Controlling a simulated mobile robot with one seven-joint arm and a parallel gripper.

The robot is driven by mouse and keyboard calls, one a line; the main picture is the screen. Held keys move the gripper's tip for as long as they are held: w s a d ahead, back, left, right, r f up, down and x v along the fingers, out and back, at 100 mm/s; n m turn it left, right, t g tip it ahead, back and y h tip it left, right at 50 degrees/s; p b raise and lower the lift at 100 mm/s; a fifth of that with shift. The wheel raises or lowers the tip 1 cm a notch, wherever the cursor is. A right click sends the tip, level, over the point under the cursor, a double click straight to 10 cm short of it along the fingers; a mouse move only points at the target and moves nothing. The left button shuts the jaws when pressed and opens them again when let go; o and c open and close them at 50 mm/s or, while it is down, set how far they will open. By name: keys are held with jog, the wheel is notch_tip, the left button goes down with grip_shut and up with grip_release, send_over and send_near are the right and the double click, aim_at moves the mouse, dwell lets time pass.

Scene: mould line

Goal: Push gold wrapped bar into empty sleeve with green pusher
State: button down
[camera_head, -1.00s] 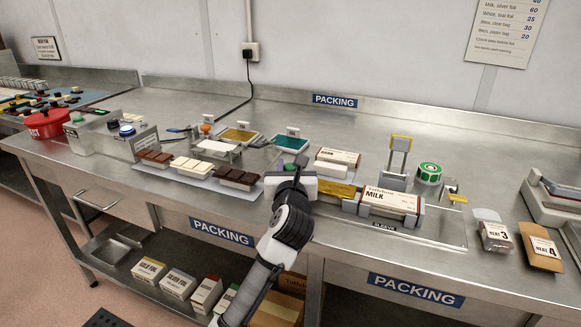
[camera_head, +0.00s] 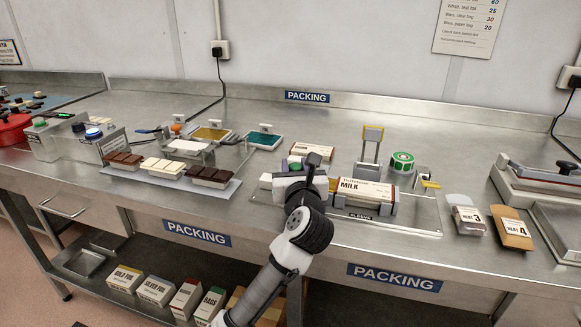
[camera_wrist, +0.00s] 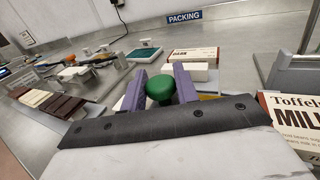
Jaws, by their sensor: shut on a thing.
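My gripper (camera_wrist: 160,92), with purple fingers, is shut on the round green knob of the pusher (camera_wrist: 158,86); in the head view it sits low over the bench (camera_head: 297,170). The pusher's lower part is hidden behind my gripper. The white and brown sleeve marked MILK (camera_head: 365,190) lies in a holder just right of my gripper; its lettered side also shows in the wrist view (camera_wrist: 295,125). Only a sliver of the gold wrapped bar (camera_wrist: 209,97) shows, just right of my fingers. In the head view my gripper hides the bar. How far it is inside the sleeve cannot be told.
A DARK box (camera_head: 313,150) lies behind my gripper. A grey upright stand (camera_head: 371,147) and a green roll (camera_head: 402,163) stand behind the sleeve. Trays of chocolate bars (camera_head: 160,172) are at left, pouches (camera_head: 468,219) at right.

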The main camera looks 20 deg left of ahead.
jog(key=c, duration=1.1)
grip_release()
jog(key=b+v, duration=0.2)
jog(key=v, duration=0.1)
jog(key=b+v, duration=0.2)
jog(key=v, duration=0.2)
jog(key=b+v, duration=0.2)
jog(key=v, duration=0.2)
jog(key=shift+f, duration=0.35)
jog(key=b, duration=0.2)
jog(key=shift+s+a+b, duration=0.1)
jog(key=shift+s+b, duration=0.05)
jog(key=shift+b, duration=0.15)
jog(key=shift+f+b, duration=0.1)
jog(key=shift+b, duration=0.45)
jog(key=shift+s+b, duration=0.2)
jog(key=shift+b, duration=1)
jog(key=shift+s+b, duration=0.15)
jog(key=shift+b, duration=0.4)
jog(key=s+b, duration=0.1)
jog(key=b, duration=0.2)
jog(key=shift+d, duration=0.35)
jog(key=shift+s+d+r+b, duration=0.2)
jog(key=shift+s+r+b, duration=0.15)
jog(key=shift+r+b, duration=0.15)
